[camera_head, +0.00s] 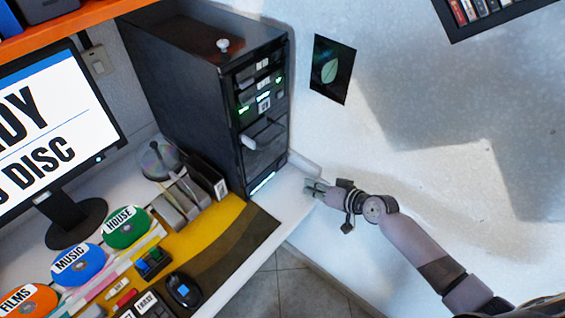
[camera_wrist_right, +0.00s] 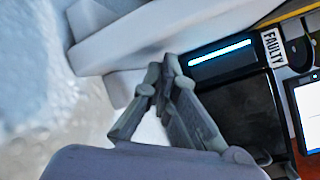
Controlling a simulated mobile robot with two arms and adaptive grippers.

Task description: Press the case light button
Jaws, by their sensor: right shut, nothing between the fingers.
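A tall black computer case (camera_head: 185,90) stands at the back of the desk, against the wall. A pale round knob (camera_head: 223,45) sits on its top. A lit bluish-white strip (camera_head: 262,183) glows low on its front; it also shows in the right wrist view (camera_wrist_right: 220,52). I cannot tell which part is the case light button. My right gripper (camera_head: 308,187) is shut and empty, to the right of the case's lower front. In the right wrist view its fingertips (camera_wrist_right: 166,68) meet just left of the lit strip. My left gripper is not in view.
A monitor (camera_head: 45,125), a black disc holder (camera_head: 205,175) and coloured discs (camera_head: 125,228) crowd the desk to the left. A label reading FAULTY (camera_wrist_right: 273,48) is beside the strip. The white wall (camera_head: 390,110) stands close behind my right arm.

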